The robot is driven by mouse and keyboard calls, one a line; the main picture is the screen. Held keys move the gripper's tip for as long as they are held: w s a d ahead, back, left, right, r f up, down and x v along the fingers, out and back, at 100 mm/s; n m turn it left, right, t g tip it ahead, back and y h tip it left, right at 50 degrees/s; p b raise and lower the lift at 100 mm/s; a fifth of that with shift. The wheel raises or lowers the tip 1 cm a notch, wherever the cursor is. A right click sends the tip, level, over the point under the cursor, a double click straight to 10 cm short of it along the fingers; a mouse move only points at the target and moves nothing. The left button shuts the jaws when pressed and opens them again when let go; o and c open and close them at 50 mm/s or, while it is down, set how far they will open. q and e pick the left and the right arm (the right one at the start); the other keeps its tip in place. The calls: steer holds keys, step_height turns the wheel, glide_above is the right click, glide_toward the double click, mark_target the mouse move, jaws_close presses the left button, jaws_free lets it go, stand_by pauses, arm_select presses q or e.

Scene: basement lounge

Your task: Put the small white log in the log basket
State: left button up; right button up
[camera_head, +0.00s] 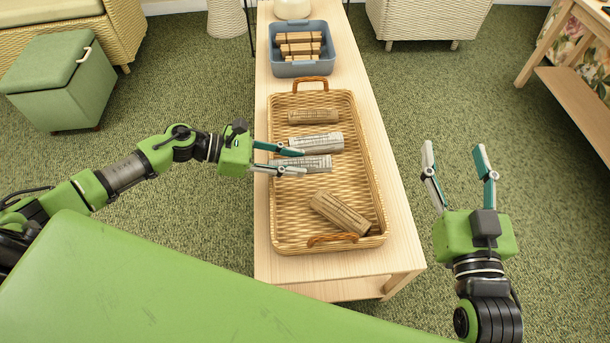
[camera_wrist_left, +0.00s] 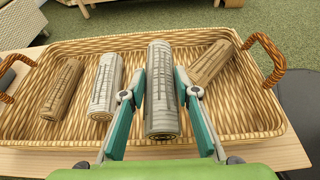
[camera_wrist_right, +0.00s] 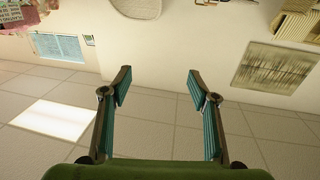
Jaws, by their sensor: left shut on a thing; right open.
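A pale grey-white log (camera_head: 318,162) is between the fingers of my left gripper (camera_head: 304,161), which is shut on it. In the left wrist view the held log (camera_wrist_left: 160,85) looks large and close, and its near end overlaps the basket's near rim. The wicker log basket (camera_head: 290,225) stands on the bench. Another whitish log (camera_head: 322,142) lies in it just beyond the held one; it also shows in the left wrist view (camera_wrist_left: 105,85). I cannot tell which white log is smaller. My right gripper (camera_head: 456,150) is open and empty, right of the bench.
Two brown logs lie in the basket, one at the far end (camera_head: 313,116) and one tilted at the near end (camera_head: 340,213). A blue-grey bin (camera_head: 302,68) with wooden blocks stands farther along the bench (camera_head: 395,225). A green ottoman (camera_head: 62,85) stands at left.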

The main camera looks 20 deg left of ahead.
mark_target(305, 182)
arm_select(q)
steer(key=f, duration=0.1)
steer(key=w+d+f, duration=0.1)
steer(key=d+f+b, duration=0.1)
steer(key=shift+w+d+f, duration=0.15)
steer(key=shift+w, duration=0.15)
step_height(305, 182, down, 3)
steer(key=shift+d+f+b, duration=0.1)
steer(key=shift+b, duration=0.5)
arm_select(e)
steer(key=s+r+t+y, duration=0.2)
steer(key=s+r+t, duration=0.2)
steer(key=r, duration=0.8)
steer(key=t, duration=0.2)
steer(key=shift+a+t, duration=0.2)
steer(key=shift+t, duration=0.2)
arm_select(q)
steer(key=shift+f, duration=0.1)
arm_select(e)
steer(key=shift+s+r, duration=0.15)
steer(key=shift+s, duration=0.05)
arm_select(q)
steer(key=o, duration=1.2)
arm_select(e)
steer(key=shift+s+r+t, duration=0.3)
steer(key=shift+r+t, duration=0.1)
